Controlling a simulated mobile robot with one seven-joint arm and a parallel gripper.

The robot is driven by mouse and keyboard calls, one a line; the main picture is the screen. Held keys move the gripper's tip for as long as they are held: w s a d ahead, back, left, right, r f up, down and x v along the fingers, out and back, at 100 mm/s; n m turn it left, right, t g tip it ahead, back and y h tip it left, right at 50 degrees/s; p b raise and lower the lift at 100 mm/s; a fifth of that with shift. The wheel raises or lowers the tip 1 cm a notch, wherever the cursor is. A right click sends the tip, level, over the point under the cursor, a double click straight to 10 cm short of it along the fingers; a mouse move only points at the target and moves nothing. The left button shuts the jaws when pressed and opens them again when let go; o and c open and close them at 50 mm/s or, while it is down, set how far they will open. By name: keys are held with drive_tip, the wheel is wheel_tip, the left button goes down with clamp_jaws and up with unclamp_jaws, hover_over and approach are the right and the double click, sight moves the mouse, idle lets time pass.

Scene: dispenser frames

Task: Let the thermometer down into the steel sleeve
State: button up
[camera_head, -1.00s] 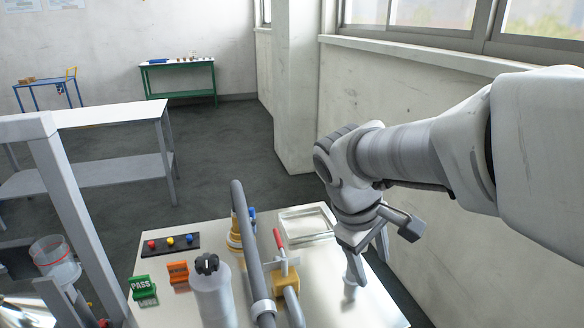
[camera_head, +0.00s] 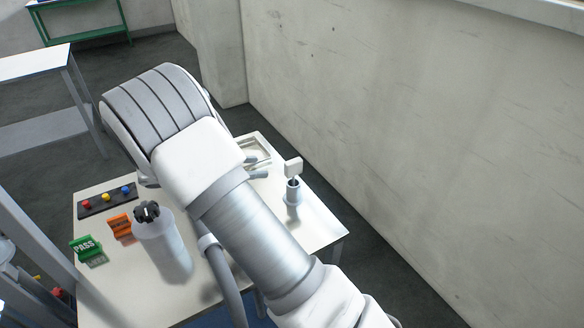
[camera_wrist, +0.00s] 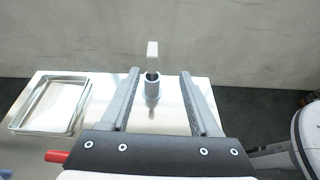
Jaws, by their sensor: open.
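The thermometer shows as a pale block-shaped head (camera_head: 293,166) on a short thin stem. It stands about upright in the mouth of the steel sleeve (camera_head: 293,194), near the right side of the table. The head stays well above the rim; the part inside is hidden. My gripper (camera_head: 260,167) is open and empty, to the left of the thermometer and apart from it. In the wrist view the thermometer head (camera_wrist: 152,52) and sleeve (camera_wrist: 152,90) show between the spread fingers (camera_wrist: 160,74), beyond them and touching neither.
A shallow metal tray (camera_wrist: 50,104) lies on the tabletop at the left in the wrist view. A grey bottle with a black knob (camera_head: 163,245), an orange sign (camera_head: 121,226), a green PASS sign (camera_head: 87,247) and a button strip (camera_head: 106,199) stand left. A wall (camera_head: 400,140) rises behind.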

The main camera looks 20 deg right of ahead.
sight(289, 165)
drive_tip(key=x, duration=0.7)
drive_tip(key=p+x, duration=0.1)
drive_tip(key=x, duration=0.3)
drive_tip(key=shift+w+d+f, duration=0.15)
drive_tip(key=shift+w+f, duration=0.05)
drive_tip(key=shift+w, duration=0.2)
drive_tip(key=x, duration=0.3)
drive_tip(key=p+x, duration=0.1)
drive_tip(key=x, duration=0.1)
drive_tip(key=shift+w+d+f, duration=0.1)
drive_tip(key=shift+w+f, duration=0.35)
drive_tip(key=shift+f, duration=0.1)
drive_tip(key=shift+c, duration=0.3)
clamp_jaws()
